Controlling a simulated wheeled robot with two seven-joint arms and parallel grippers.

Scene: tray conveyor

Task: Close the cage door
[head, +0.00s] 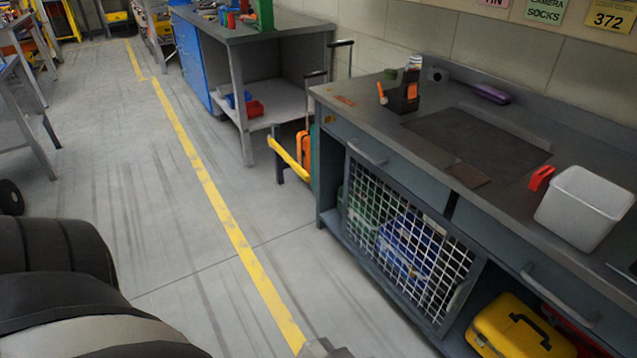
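The cage door (408,243) is a white wire-mesh panel in a dark frame on the front of the grey workbench, below its drawer. Green and blue cases show behind the mesh. I cannot tell whether the door is fully shut or slightly ajar. A thick dark part of my own arm fills the lower left. Neither gripper can be made out. A small grey piece shows at the bottom edge, too cut off to identify.
The workbench (350,118) carries a white bin (583,212) and a black holder (402,96). A yellow case (512,335) sits on the open shelf right of the mesh. An orange case (303,148) stands beyond the bench. The floor along the yellow line (222,215) is clear.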

